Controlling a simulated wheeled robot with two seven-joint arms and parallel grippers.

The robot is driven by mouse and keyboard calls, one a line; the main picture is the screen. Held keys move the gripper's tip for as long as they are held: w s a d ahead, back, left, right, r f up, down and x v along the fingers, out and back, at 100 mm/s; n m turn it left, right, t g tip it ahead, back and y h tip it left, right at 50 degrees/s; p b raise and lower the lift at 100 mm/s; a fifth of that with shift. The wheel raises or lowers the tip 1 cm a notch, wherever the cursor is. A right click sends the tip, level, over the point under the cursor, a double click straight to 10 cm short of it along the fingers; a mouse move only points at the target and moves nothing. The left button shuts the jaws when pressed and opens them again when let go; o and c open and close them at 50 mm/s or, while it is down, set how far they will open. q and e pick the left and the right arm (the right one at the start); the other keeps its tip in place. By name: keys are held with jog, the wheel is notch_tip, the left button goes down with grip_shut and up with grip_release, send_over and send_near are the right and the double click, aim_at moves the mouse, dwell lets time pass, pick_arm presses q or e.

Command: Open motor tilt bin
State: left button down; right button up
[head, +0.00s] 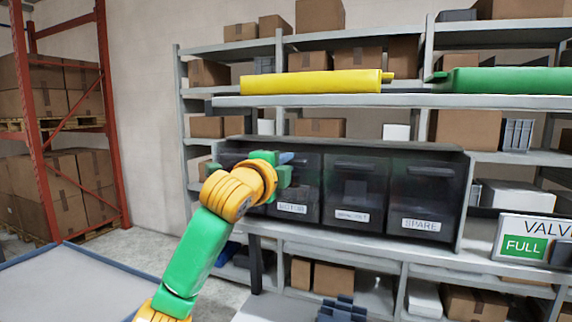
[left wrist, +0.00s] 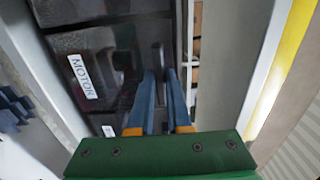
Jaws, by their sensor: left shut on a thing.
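The motor bin (head: 309,188) is a dark, see-through tilt bin in a row on the shelf. Its white MOTOR label (left wrist: 84,77) reads clearly in the left wrist view. My left gripper (head: 287,168) is at the upper front of this bin in the head view. In the left wrist view its two blue fingers (left wrist: 160,72) are shut on the bin's dark handle (left wrist: 158,54). The bin front looks about flush with its neighbours; any small tilt cannot be told. My arm and hand cover part of the bin in the head view. My right gripper is not in view.
A middle bin (head: 354,190) and the SPARE bin (head: 424,198) stand to the right. Another bin is partly hidden behind my arm. A yellow block (head: 311,82) and a green block (head: 508,81) lie on the shelf above. A VALVE sign (head: 535,240) stands at the right.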

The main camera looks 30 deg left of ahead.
pick_arm(q)
jog(key=shift+f, duration=0.2)
dwell(0.3)
jog(key=s+d+f+t+y+b, duration=0.1)
jog(key=s+f+t+b, duration=0.7)
jog(key=b, duration=1.3)
jog(key=shift+s+d+t+y+b, duration=0.3)
jog(key=shift+s+d, duration=0.15)
jog(key=shift+d, duration=0.15)
jog(key=c, duration=0.9)
grip_release()
jog(key=shift+o, duration=0.2)
